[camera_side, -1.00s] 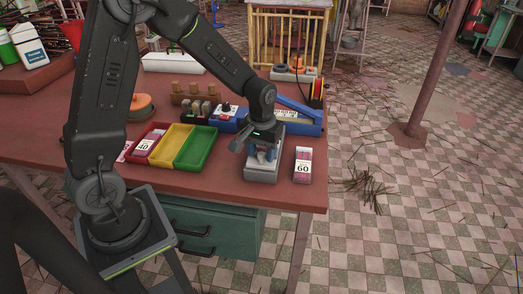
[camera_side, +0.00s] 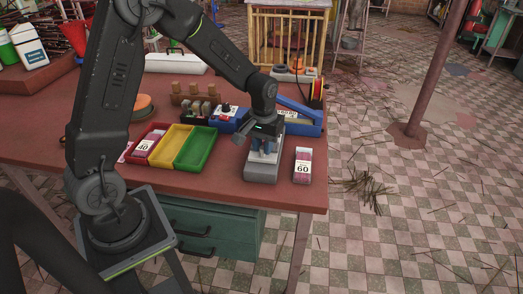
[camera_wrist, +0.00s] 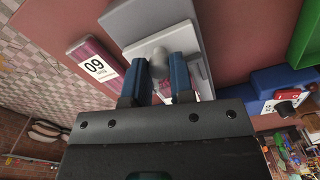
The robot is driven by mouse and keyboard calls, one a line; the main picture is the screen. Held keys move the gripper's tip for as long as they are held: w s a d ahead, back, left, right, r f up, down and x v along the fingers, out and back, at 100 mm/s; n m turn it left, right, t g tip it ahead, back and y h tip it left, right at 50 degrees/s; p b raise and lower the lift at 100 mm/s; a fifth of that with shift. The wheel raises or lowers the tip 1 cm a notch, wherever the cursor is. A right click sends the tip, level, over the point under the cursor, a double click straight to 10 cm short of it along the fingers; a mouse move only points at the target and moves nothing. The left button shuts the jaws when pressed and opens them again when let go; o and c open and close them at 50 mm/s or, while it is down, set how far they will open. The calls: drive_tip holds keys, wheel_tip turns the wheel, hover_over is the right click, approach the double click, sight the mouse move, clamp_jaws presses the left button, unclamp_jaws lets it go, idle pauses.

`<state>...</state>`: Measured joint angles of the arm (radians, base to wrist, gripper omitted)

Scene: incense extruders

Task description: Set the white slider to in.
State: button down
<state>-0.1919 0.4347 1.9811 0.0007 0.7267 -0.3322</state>
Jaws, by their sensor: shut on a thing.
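A grey box-shaped device (camera_side: 262,174) stands near the front right edge of the red table. It also shows in the wrist view (camera_wrist: 128,18), with a paler plate (camera_wrist: 131,52) on it that looks like the white slider. A rounded grey knob (camera_wrist: 158,59) stands up from this plate. My gripper (camera_wrist: 159,72) has its blue fingers on both sides of the knob, shut on it. In the side view my gripper (camera_side: 265,151) points down over the device. The fingers hide part of the plate, and the slider's end marks cannot be read.
A pink pack marked 60 (camera_side: 303,165) stands close to the right of the device. A green tray (camera_side: 195,148), a yellow tray (camera_side: 170,146) and a red tray (camera_side: 146,144) lie to the left. A blue unit (camera_side: 300,119) is behind.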

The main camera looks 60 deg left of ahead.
drive_tip(key=shift+w+a, duration=1.05)
drive_tip(key=c, duration=1)
unclamp_jaws()
wheel_tip(320, 180, up, 14)
drive_tip(key=shift+s+f, duration=0.1)
drive_tip(key=s+d+r+m+t, duration=0.1)
drive_tip(key=s+d+m+t, duration=0.1)
drive_tip(key=s, duration=0.5)
drive_tip(key=s+d+r+m+t, duration=0.1)
drive_tip(key=s+d+r+m, duration=0.1)
drive_tip(key=s+d, duration=0.2)
drive_tip(key=s+d+r+m+t, duration=0.1)
drive_tip(key=s+d+m+t, duration=0.1)
drive_tip(key=s, duration=0.8)
drive_tip(key=shift+s+d+r+t, duration=0.1)
drive_tip(key=shift+d+r+t, duration=0.25)
drive_tip(key=shift+d, duration=0.5)
